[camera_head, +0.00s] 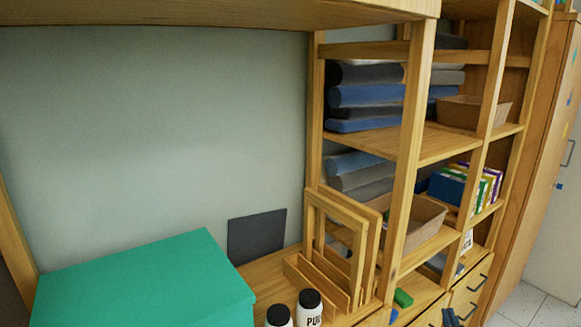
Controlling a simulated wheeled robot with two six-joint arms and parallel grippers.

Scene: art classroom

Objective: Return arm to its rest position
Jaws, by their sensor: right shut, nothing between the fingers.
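My right gripper (449,318) shows only as a small dark shape at the bottom edge, right of the middle, in front of the shelf's drawers. Its fingers are shut with nothing held between them. Most of it and nearly all of the right arm are cut off by the frame edge. My left gripper is not in view.
A wooden shelf unit (413,150) holds folded cloths (365,97), a tan bin (425,222) and several boxes (447,187). A green box (140,285), wooden frames (342,225) and white bottles (309,311) stand left of it. Floor (530,305) shows at lower right.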

